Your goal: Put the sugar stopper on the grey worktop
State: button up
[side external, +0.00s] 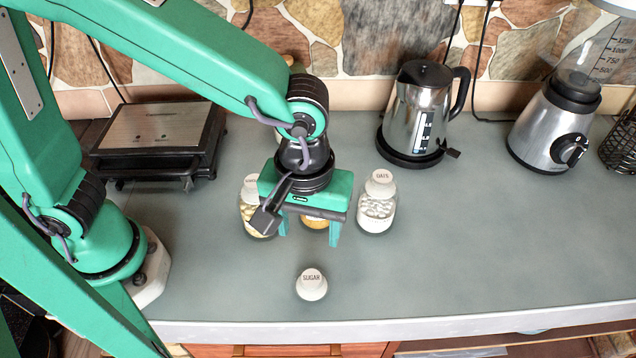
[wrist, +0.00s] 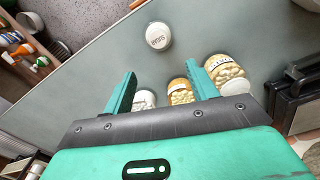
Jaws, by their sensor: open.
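The white sugar stopper (side external: 311,284), with SUGAR on its top, sits on the grey worktop (side external: 440,270) towards the front edge, apart from the jars. It also shows in the wrist view (wrist: 158,37), beyond my fingertips. My gripper (side external: 309,238) points down with its fingers apart and nothing held, over the row of jars and behind the stopper in the side view. A middle jar (side external: 315,222) with yellowish contents is mostly hidden by my gripper in the side view. It shows between my fingers in the wrist view (wrist: 180,93); its top is unclear.
A jar with an OATS stopper (side external: 377,211) stands right of my gripper, and another stoppered jar (side external: 254,217) stands left. A kettle (side external: 420,110), a blender (side external: 556,125) and a grill (side external: 160,140) stand behind. The worktop around the sugar stopper is clear.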

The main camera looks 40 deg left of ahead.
jog(key=a+r+m+t, duration=0.2)
jog(key=a+r, duration=0.3)
jog(key=a, duration=0.7)
jog(key=s+a+r+m+t, duration=0.1)
jog(key=a+r+m+t, duration=0.2)
jog(key=a, duration=1)
notch_tip(320, 180, up, 2)
jog(key=shift+a+r+m, duration=0.1)
jog(key=shift+a+m, duration=0.2)
jog(key=shift+m, duration=0.1)
